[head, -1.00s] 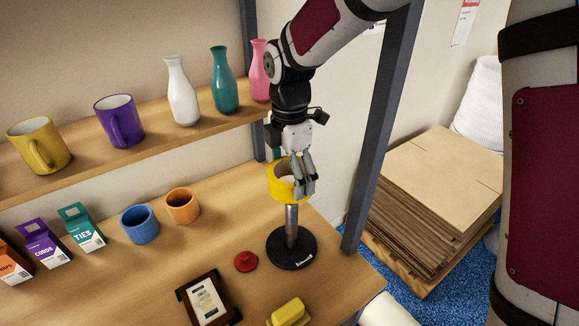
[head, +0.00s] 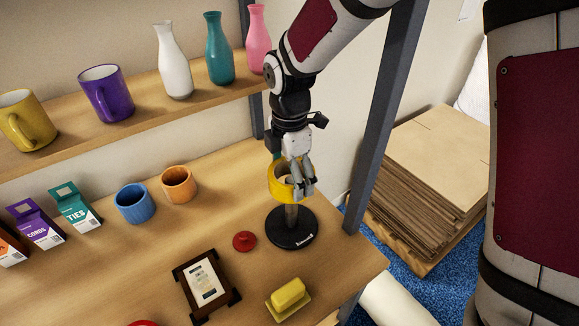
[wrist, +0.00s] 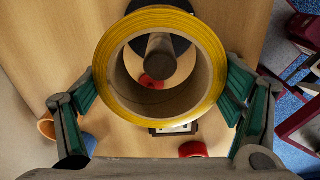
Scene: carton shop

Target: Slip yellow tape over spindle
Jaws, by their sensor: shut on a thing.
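The yellow tape (head: 282,188) is a thick roll with an open middle. It is held with its hole facing up. My gripper (head: 300,186) is shut on it, and in the wrist view a green-padded finger lies along each side of the roll (wrist: 103,82). The spindle (head: 291,215) is a metal post on a round black base (head: 290,237). The roll is around the upper part of the spindle, above the base and apart from it. In the wrist view the post (wrist: 160,60) shows through the hole, toward its far side. The head view hides the post's top.
A red knob-like piece (head: 244,241) lies left of the base. Blue (head: 135,203) and orange (head: 179,184) cups stand left. A dark shelf post (head: 385,125) rises at right.

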